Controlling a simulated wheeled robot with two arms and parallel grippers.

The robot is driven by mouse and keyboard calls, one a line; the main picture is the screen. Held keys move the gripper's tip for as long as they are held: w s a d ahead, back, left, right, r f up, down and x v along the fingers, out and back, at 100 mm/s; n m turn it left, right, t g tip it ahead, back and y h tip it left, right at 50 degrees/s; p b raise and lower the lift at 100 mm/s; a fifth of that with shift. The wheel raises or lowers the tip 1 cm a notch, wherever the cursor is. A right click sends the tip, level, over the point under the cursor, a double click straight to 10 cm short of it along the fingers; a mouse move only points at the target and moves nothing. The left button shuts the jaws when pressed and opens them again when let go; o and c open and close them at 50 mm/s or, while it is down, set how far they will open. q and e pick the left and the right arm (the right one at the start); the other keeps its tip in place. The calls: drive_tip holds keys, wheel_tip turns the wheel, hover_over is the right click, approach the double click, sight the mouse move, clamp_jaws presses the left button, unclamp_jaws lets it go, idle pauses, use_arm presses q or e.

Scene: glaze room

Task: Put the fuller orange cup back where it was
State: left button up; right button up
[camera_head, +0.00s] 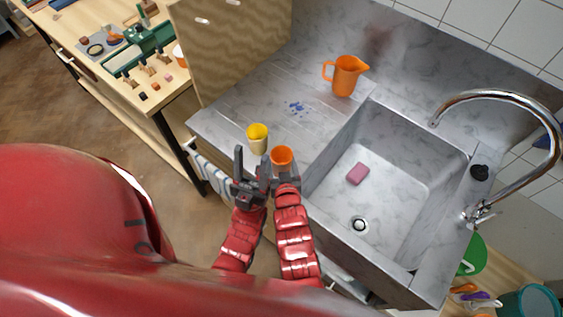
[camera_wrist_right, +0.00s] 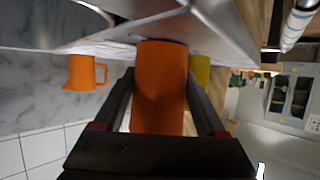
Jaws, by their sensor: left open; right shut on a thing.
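An orange cup (camera_head: 281,156) is gripped by my right gripper (camera_head: 285,174) near the counter's front edge, left of the sink. In the right wrist view the orange cup (camera_wrist_right: 160,88) fills the space between both fingers. I cannot tell whether its base touches the counter, nor its fill level. A yellow cup (camera_head: 257,140) stands upright just left of it; it also shows behind the orange cup in the right wrist view (camera_wrist_right: 201,72). My left gripper (camera_head: 252,168) is open and empty, in front of the yellow cup. No second orange cup is visible.
An orange pitcher (camera_head: 346,77) stands at the counter's back. Blue spots (camera_head: 296,108) mark the counter (camera_head: 250,100) between it and the cups. The sink (camera_head: 395,150) holds a pink sponge (camera_head: 357,173); a tall faucet (camera_head: 500,97) arches at right. A wooden panel (camera_head: 235,45) borders the counter's left.

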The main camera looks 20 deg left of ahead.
drive_tip(key=shift+f, duration=0.1)
drive_tip(key=o, duration=1.4)
